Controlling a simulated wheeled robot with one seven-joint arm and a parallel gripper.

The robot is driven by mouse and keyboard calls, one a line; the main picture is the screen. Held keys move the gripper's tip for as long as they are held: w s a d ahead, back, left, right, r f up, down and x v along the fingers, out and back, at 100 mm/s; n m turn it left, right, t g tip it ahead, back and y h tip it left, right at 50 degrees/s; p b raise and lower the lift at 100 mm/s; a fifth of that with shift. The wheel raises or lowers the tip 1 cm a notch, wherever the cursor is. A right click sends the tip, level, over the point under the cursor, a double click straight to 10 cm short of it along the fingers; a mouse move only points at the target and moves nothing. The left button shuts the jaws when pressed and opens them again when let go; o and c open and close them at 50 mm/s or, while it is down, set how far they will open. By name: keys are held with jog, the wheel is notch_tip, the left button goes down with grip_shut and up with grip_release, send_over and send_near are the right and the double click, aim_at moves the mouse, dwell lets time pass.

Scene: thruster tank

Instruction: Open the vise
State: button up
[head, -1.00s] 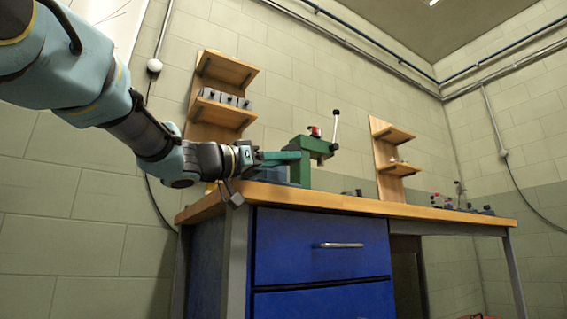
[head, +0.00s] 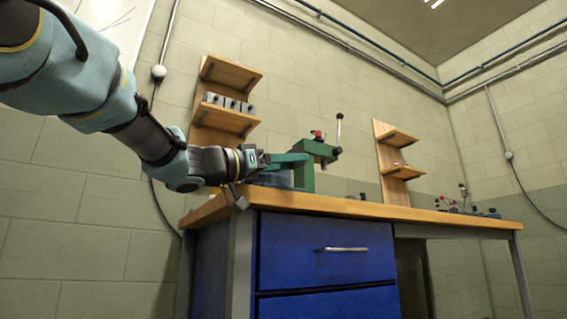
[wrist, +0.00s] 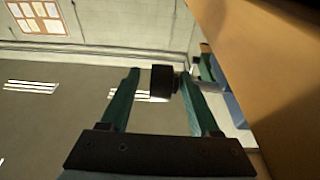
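The green vise (head: 304,172) stands on the near left part of the wooden bench top. An upright metal lever with a black knob (head: 339,117) rises at its right, and a small red part (head: 317,135) sits on top. My gripper (head: 292,160) reaches in from the left, its green fingers beside the vise body and partly overlapping it. In the wrist view the two fingers (wrist: 158,75) are apart. A black block (wrist: 162,81) on a short rod shows between them, nearer the right finger. I cannot tell whether it touches or how deep it lies.
The bench (head: 450,214) has blue drawers (head: 325,246) below. Wooden wall shelves (head: 229,75) and (head: 399,172) stand behind, the left one with grey boxes. Several small items (head: 465,205) stand on the bench's right end. The bench edge runs close beside the fingers in the wrist view.

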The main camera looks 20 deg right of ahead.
jog(key=p+v, duration=0.2)
jog(key=v, duration=0.8)
jog(key=shift+a, duration=0.35)
jog(key=shift+a+f, duration=0.1)
